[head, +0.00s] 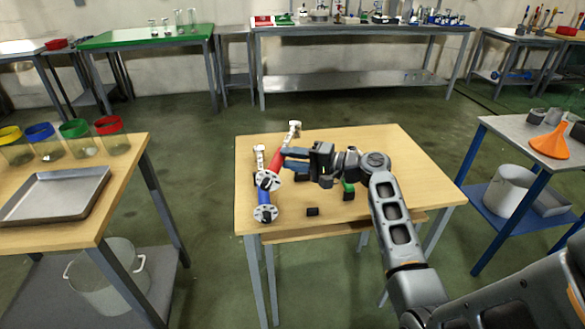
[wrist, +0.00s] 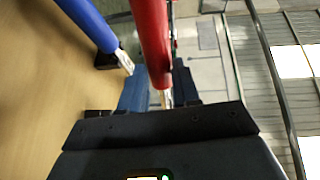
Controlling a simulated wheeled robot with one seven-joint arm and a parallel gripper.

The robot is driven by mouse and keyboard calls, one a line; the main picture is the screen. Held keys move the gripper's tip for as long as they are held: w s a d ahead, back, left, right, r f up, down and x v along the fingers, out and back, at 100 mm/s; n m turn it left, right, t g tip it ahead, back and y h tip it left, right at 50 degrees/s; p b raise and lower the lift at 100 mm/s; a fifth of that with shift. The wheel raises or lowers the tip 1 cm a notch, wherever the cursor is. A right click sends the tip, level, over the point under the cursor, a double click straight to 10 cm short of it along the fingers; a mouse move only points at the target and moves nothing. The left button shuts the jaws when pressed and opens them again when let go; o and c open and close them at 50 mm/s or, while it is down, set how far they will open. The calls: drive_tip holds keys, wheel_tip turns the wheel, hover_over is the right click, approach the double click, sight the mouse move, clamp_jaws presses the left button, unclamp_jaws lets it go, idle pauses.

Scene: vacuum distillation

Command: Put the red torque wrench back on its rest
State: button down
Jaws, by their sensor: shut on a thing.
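The red torque wrench (head: 277,154) has a red handle, a pale head at its far end and a round disc at its near end. My gripper (head: 286,158) is shut on it, with the blue fingers on either side of the handle. In the wrist view the red handle (wrist: 149,40) runs between the fingers. The wrench appears raised over the left part of the wooden table (head: 410,165). Small black rest blocks (head: 312,211) stand on the table; which belongs to the red wrench I cannot tell.
A blue wrench (head: 264,201) lies close left of the red one, partly hidden by it; its handle also shows in the wrist view (wrist: 88,22). A green-handled tool (head: 348,187) lies right of my gripper, partly hidden. The table's right side is clear.

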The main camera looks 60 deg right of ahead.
drive_tip(key=shift+f, duration=1.4)
drive_tip(key=shift+f+b, duration=0.35)
drive_tip(key=shift+f, duration=0.25)
drive_tip(key=c, duration=0.8)
unclamp_jaws()
